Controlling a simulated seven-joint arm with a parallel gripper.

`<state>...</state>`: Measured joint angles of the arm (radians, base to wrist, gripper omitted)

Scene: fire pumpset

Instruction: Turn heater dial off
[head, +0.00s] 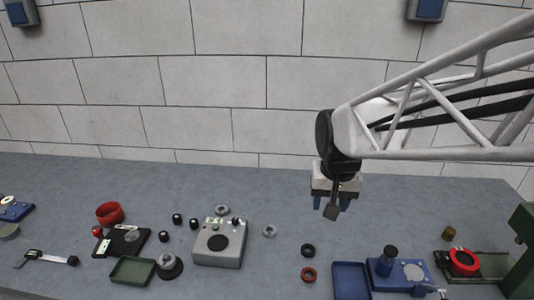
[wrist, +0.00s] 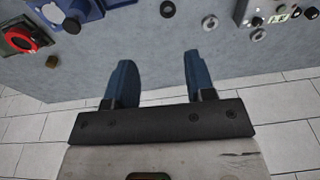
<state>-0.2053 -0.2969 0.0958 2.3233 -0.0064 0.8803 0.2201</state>
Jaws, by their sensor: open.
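A grey box (head: 219,258) with a round black dial (head: 218,242) on its top stands left of centre on the bench in the head view. It looks like the heater, but its label is too small to read. Part of the box shows at the upper right edge of the wrist view, where its dial is not clear. My gripper (head: 331,203) is open and empty, raised above the back of the bench, right of the box and apart from it. Its two blue fingers also show in the wrist view (wrist: 158,62), with bare bench between them.
Loose rings, including a black one (head: 308,250) and a grey one (head: 269,231), lie right of the box. A blue unit (head: 385,273) and a red dial (head: 463,262) stand at the right. A green tray (head: 133,270) is at the left. The back of the bench is mostly clear before the wall.

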